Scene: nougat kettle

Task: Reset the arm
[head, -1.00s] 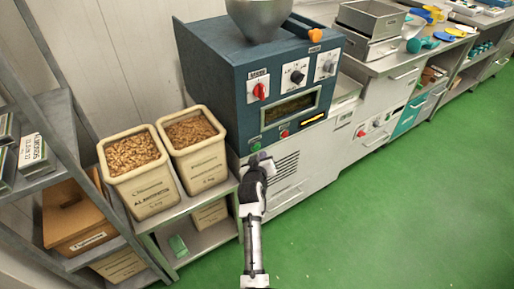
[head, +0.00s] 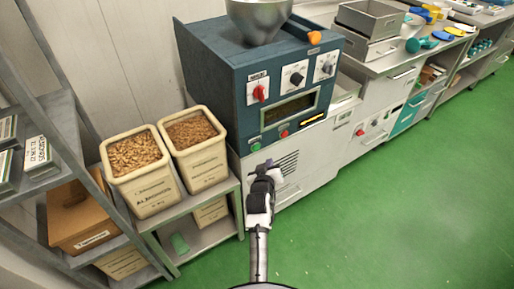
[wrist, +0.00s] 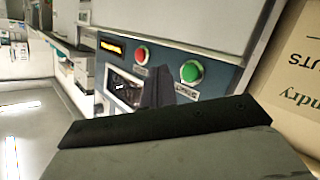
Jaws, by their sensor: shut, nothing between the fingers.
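My gripper (head: 268,165) is in the head view, low in front of the blue machine (head: 215,72), below its row of buttons. It is shut and empty and appears apart from the machine. The machine front carries a green button (head: 255,147), a red button (head: 284,133), a red knob (head: 260,93) and a dark display window (head: 290,110). In the wrist view the dark shut fingers (wrist: 160,88) point at the panel, with the green button (wrist: 190,70) to their right and the red button (wrist: 141,55) to their upper left.
Two bins of nuts (head: 145,190) stand on a low shelf left of the machine. A metal rack (head: 75,165) with boxes is at far left. A steel counter (head: 400,60) with trays runs off to the right. The green floor (head: 400,210) at right is clear.

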